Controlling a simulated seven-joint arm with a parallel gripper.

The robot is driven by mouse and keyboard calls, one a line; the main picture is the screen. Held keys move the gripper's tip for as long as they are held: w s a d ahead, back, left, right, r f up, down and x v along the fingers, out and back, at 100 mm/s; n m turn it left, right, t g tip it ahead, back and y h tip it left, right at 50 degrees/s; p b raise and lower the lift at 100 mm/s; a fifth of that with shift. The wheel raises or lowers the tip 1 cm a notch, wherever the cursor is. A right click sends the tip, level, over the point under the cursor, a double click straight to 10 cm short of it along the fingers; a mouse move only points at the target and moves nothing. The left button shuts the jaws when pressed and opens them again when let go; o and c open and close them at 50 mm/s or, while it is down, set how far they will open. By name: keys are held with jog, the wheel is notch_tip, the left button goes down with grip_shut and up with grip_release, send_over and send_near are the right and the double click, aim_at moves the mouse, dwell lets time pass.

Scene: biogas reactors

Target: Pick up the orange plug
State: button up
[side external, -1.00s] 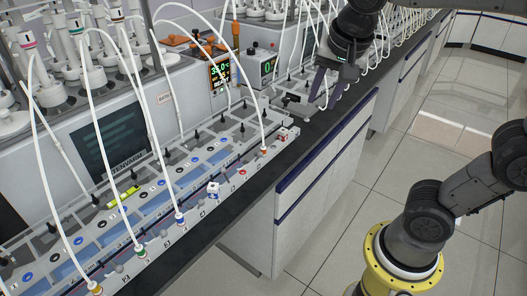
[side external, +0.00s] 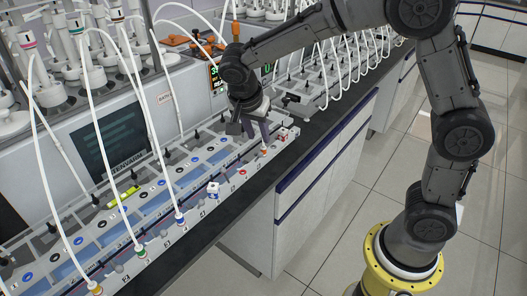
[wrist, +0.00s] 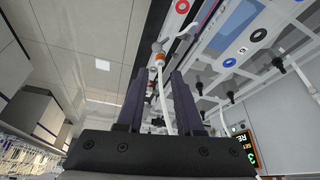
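The orange plug (side external: 263,151) stands at the right end of the long reactor rack (side external: 216,188), with a white tube attached. In the wrist view the orange plug (wrist: 158,61) shows just beyond the fingertips, in line with the gap between them, and its white tube runs back between the fingers. My gripper (side external: 257,134) is just above the plug in the side view. In the wrist view my gripper (wrist: 160,72) has its two dark fingers apart on either side of the tube. Whether a finger touches the plug or tube cannot be told.
Other tubed plugs stand along the rack: blue (side external: 179,219), green (side external: 140,251) and yellow (side external: 95,288). A small white cube-like piece (side external: 213,189) and another (side external: 282,135) sit on the rack. A second rack with several white tubes stands behind. The dark bench edge (side external: 228,213) runs in front.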

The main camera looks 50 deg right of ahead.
aim_at(263, 148)
jog(key=shift+d+x, duration=0.2)
jog(key=shift+x, duration=3.4)
jog(key=shift+r, duration=0.1)
grip_shut()
